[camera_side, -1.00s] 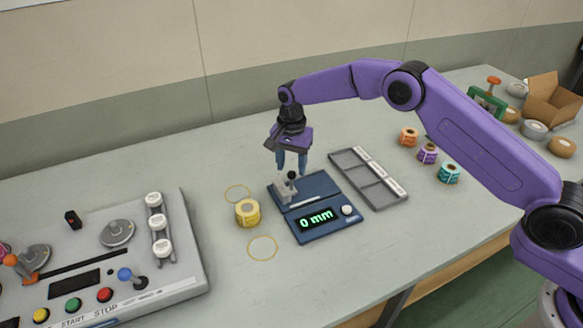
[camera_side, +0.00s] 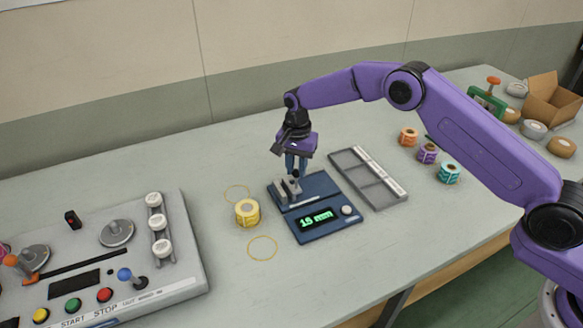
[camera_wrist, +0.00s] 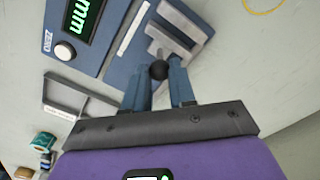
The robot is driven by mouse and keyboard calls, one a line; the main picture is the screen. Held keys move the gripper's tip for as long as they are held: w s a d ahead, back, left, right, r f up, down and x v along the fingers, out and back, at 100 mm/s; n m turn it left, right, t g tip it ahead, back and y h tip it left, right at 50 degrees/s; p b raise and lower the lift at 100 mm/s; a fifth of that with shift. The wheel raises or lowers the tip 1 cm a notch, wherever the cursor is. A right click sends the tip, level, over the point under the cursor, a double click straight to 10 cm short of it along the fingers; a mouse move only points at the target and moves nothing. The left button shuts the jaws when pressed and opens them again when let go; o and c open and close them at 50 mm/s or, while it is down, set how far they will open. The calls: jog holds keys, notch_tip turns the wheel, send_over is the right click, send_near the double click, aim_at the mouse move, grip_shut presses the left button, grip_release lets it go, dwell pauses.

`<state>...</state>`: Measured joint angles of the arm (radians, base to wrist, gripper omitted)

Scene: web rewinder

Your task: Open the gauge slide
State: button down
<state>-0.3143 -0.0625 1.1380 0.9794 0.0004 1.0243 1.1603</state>
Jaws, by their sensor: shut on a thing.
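The blue gauge (camera_side: 329,217) lies on the table with its green display reading what looks like 15 mm. Its grey jaws (camera_side: 282,188) stand at the back left of the gauge, with a gap between them; they also show in the wrist view (camera_wrist: 170,38). My gripper (camera_side: 296,177) points down over the gauge and is shut on the black slide knob (camera_wrist: 159,70). The blue fingers sit on either side of the knob, which they partly hide in the side view.
A yellow label roll (camera_side: 247,213) stands left of the gauge, between two yellow rings marked on the table. A grey compartment tray (camera_side: 372,187) lies to the right. A control panel (camera_side: 100,255) fills the left front. Several rolls stand farther right.

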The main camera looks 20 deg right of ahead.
jog(key=d, duration=0.7)
jog(key=shift+d, duration=0.4)
jog(key=c, duration=0.9)
grip_release()
jog(key=shift+a, duration=0.1)
jog(key=shift+r, duration=0.25)
notch_tip(320, 180, up, 17)
